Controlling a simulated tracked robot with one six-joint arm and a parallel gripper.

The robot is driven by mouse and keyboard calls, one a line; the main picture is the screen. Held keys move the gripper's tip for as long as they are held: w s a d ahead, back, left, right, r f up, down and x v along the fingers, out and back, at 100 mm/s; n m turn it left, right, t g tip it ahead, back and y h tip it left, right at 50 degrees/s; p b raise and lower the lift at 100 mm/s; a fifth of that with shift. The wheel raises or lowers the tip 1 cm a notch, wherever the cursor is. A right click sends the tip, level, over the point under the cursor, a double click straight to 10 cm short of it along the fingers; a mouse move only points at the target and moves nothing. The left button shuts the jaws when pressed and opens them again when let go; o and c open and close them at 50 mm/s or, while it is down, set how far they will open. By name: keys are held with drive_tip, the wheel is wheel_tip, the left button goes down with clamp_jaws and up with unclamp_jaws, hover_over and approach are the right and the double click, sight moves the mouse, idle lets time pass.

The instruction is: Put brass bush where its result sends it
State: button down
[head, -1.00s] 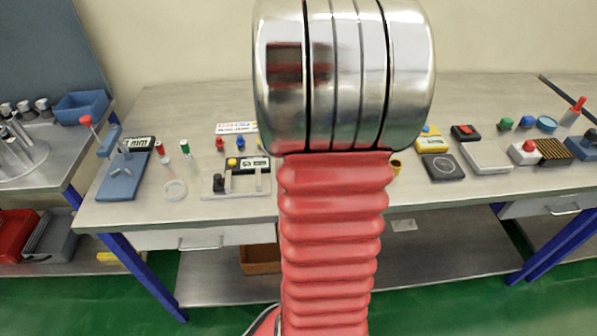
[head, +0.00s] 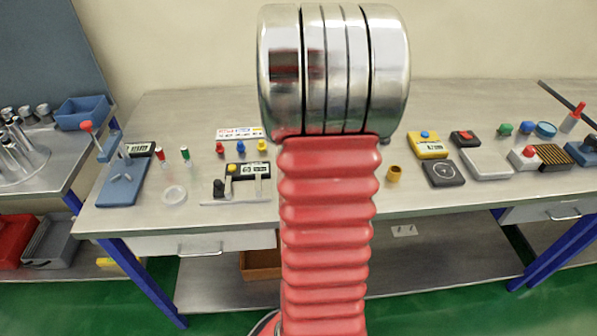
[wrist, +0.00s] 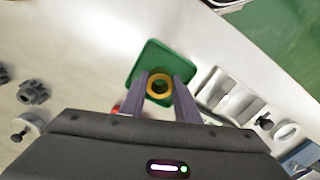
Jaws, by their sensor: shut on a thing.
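The brass bush (wrist: 159,86) shows in the wrist view as a brass-coloured ring with a dark hole. My gripper (wrist: 160,88) is shut on it, with one finger on each side. Behind it is a green square tray (wrist: 150,60); I cannot tell whether the ring touches it. In the head view my arm's red bellows and metal joint hide my gripper and the green tray. A similar brass-coloured cylinder (head: 394,173) stands on the bench, right of my arm.
A fixture with a yellow button (head: 240,180) and a blue stand (head: 122,185) are on the left of the bench. A yellow meter (head: 428,145), a black dial plate (head: 443,173) and a pale tray (head: 487,165) are on the right. Grey gears (wrist: 34,92) lie left in the wrist view.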

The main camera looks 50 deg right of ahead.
drive_tip(key=shift+f, duration=0.55)
drive_tip(key=c, duration=1.4)
unclamp_jaws()
drive_tip(key=shift+f, duration=0.1)
drive_tip(key=shift+o, duration=0.2)
wheel_tip(320, 180, up, 12)
